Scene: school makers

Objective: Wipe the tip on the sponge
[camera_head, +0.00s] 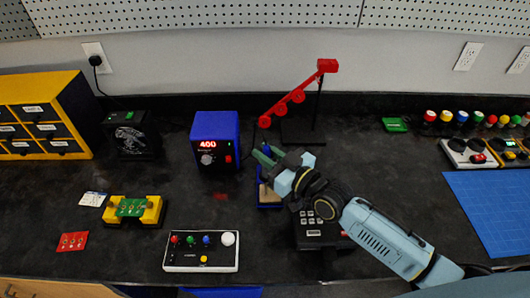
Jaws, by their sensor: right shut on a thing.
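The sponge cannot be made out clearly; that area is partly hidden by the gripper. The blue soldering station (213,127), reading 400, stands just left of the gripper. My left gripper is not in view.
A red inclined arm on a stand (296,98) rises close behind the gripper. A black keypad device (309,236) lies under my forearm. A white control box (201,251), a yellow holder with a green board (134,210) and a blue mat (492,207) lie around.

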